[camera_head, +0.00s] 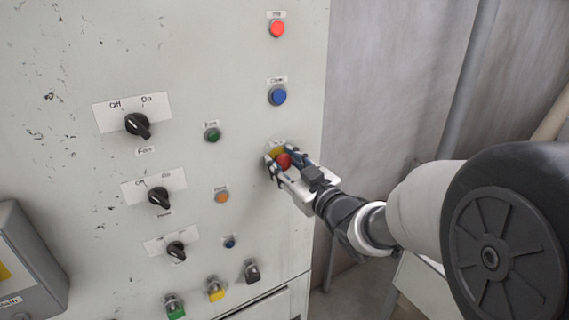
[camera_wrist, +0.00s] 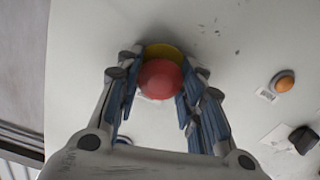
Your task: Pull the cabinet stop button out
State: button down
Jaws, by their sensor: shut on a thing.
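My gripper (camera_head: 287,161) is at the button, with one finger on each side of the red head. It is shut on the head. The fingers hide part of the yellow base and the label above it. In the wrist view my gripper (camera_wrist: 158,92) shows both blue-padded fingers along the head's sides.
The cabinet panel (camera_head: 60,150) holds a blue button (camera_head: 278,95), a red button (camera_head: 277,28), a green lamp (camera_head: 212,134) and an orange lamp (camera_head: 222,196). Black rotary knobs (camera_head: 137,124) stand out at left. A grey box (camera_head: 28,262) juts out at lower left.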

jog(key=shift+s+d+f+b, duration=0.1)
jog(key=shift+s+d+b, duration=0.15)
jog(key=shift+s+b, duration=0.25)
jog(key=shift+w, duration=0.1)
jog(key=c, duration=1.4)
grip_release()
jog(key=shift+c, duration=0.2)
jog(key=shift+o, duration=1.3)
jog(key=shift+d, duration=0.1)
jog(key=shift+o, duration=0.6)
